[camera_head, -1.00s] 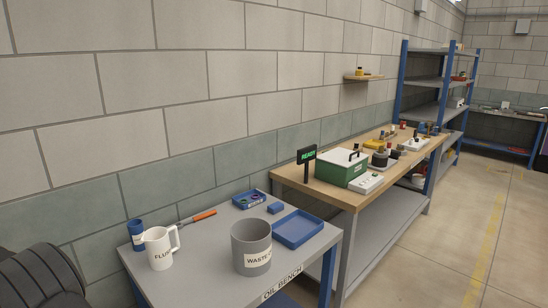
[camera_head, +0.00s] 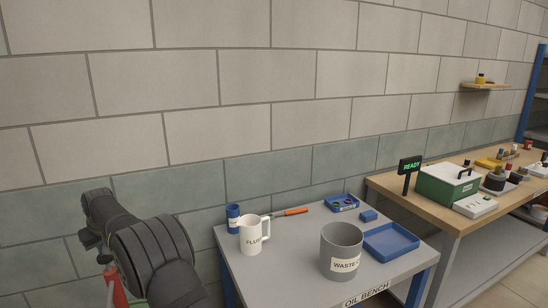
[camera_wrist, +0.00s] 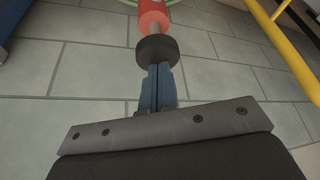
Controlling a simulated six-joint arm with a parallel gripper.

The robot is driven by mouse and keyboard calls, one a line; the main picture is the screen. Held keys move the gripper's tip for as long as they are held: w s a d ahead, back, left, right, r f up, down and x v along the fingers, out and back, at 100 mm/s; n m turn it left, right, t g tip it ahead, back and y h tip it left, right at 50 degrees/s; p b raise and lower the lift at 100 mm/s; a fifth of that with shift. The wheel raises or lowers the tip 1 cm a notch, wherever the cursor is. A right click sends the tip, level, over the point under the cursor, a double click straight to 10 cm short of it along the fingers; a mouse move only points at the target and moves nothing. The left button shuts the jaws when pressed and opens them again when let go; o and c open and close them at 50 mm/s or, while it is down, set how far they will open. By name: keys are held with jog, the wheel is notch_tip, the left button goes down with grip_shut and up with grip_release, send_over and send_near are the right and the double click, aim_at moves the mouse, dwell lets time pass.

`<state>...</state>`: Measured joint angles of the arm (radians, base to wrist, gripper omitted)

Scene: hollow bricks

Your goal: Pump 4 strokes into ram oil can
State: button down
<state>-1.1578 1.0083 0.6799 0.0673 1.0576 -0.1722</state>
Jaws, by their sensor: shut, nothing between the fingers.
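My gripper (camera_wrist: 159,72) is shut and empty in the wrist view, its two blue fingers pressed together. Just past the fingertips is a round black knob (camera_wrist: 157,48) on a short metal rod, with a red cylinder (camera_wrist: 153,16) beyond it. I cannot tell whether the fingertips touch the knob. In the head view a red piece (camera_head: 116,286) shows at the lower left, beside my dark arm. I cannot make out a can labelled ram oil.
The oil bench (camera_head: 290,240) holds a white FLUSH jug (camera_head: 252,236), a grey WASTE bucket (camera_head: 341,249), a blue tray (camera_head: 391,241) and a blue cup (camera_head: 233,217). A wooden bench (camera_head: 420,207) stands right. A yellow rail (camera_wrist: 285,42) crosses the wrist view's upper right.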

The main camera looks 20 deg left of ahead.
jog(key=shift+f, duration=1.35)
jog(key=shift+r, duration=2.9)
jog(key=shift+f, duration=0.1)
jog(key=shift+f, duration=2.8)
jog(key=shift+r, duration=2.9)
jog(key=shift+f, duration=0.1)
